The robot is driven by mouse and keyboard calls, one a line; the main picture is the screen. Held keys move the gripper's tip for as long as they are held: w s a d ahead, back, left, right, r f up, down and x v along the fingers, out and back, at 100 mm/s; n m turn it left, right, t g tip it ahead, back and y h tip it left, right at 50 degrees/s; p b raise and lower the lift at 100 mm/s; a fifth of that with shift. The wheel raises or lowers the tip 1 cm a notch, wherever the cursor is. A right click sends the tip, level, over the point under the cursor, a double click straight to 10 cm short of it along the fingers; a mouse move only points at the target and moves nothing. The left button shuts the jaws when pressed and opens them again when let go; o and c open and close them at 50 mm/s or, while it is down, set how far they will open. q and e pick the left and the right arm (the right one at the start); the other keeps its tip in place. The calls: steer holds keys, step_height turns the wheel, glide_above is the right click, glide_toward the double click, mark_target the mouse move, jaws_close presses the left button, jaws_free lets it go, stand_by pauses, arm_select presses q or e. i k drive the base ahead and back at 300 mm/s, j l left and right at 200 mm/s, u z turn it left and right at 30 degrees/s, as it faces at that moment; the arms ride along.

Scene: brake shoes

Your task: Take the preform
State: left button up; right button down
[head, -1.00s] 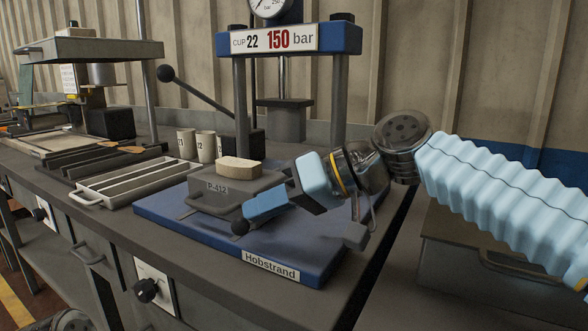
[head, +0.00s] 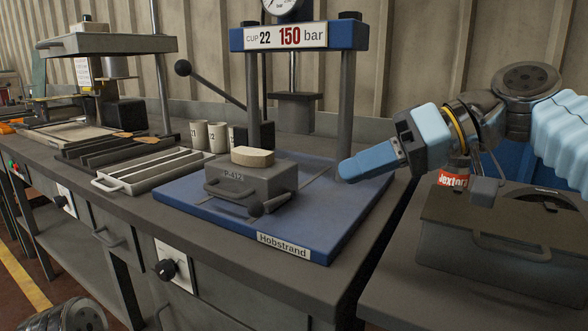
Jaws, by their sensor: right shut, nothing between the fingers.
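The preform (head: 253,156), a pale tan curved block, lies on top of the grey mould block (head: 268,183) marked P-412. The mould block has a front handle and a dark ball-ended lever, and sits on the blue press base (head: 301,217). My right gripper (head: 343,176) is shut and empty, to the right of the preform and apart from it, over the right part of the blue base. My left gripper is not in view.
The press frame (head: 299,37) stands behind, with a ball-ended lever at its left.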

mark_target(244, 156)
steer(key=k+j, duration=0.2)
steer(key=k, duration=0.2)
steer(key=k+j, duration=0.2)
steer(key=k, duration=0.25)
